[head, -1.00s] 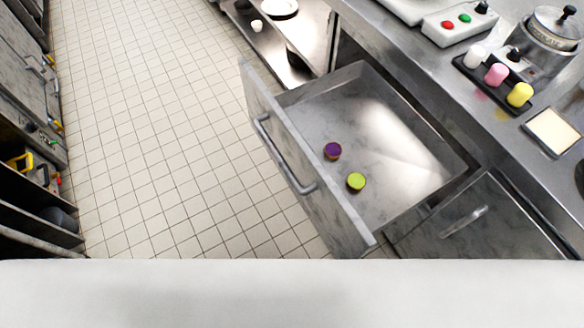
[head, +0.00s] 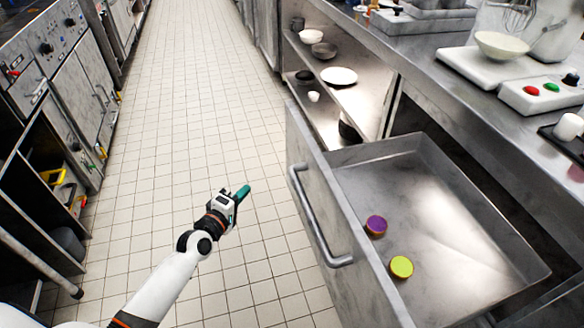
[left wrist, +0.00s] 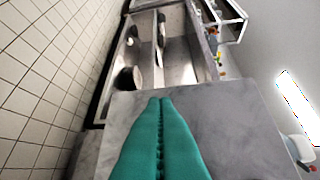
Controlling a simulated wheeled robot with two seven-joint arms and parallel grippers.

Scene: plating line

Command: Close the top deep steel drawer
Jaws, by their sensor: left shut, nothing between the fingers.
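The top deep steel drawer (head: 440,190) stands pulled far out from the counter on the right in the head view. Its front panel (head: 318,190) faces left and carries a long bar handle (head: 318,220). A purple round item (head: 376,226) and a yellow-green one (head: 401,267) lie inside on its floor. My left gripper (head: 243,192) is shut and empty, in the air left of the drawer front, apart from it. In the left wrist view its teal fingers (left wrist: 161,140) are together, with a grey steel panel (left wrist: 235,125) behind them. My right gripper is not in view.
Open shelves with bowls and a white plate (head: 339,76) lie beyond the drawer. Cabinets (head: 55,70) line the left side. The tiled floor (head: 190,110) between is clear.

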